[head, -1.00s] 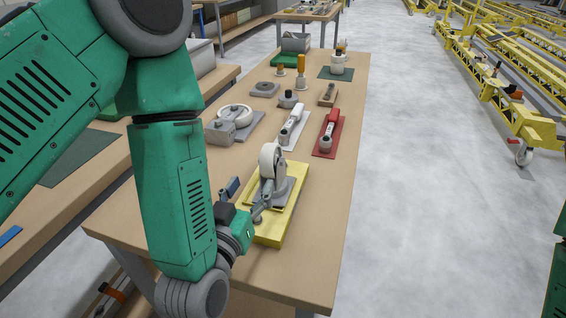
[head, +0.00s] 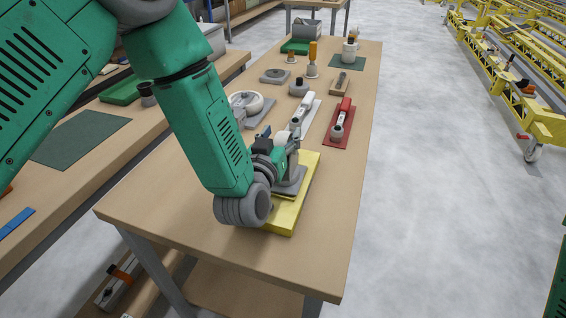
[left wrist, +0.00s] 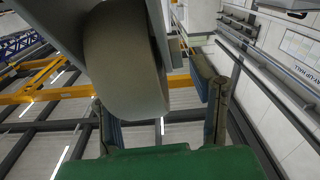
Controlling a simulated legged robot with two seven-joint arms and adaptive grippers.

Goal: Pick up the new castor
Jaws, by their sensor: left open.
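The castor (head: 292,182) stands on a yellow block (head: 283,217) near the front of the workbench, its grey base plate low on the block. My left gripper (head: 281,148) is at the castor's upper part and, with my wrist, hides most of its wheel. In the left wrist view the pale wheel (left wrist: 126,62) looms large just ahead. The open fingers (left wrist: 163,112) reach up on either side of the view, with the wheel nearer the left finger. I cannot tell whether a finger touches it. My right gripper is not in view.
Behind the block lie a white-handled tool (head: 304,116) on a pale mat and a red tool (head: 341,120) on a red mat. Another wheel (head: 246,102) lies on a grey plate to the left. The bench (head: 190,205) is bare at front left. Yellow trolleys (head: 525,110) stand at right.

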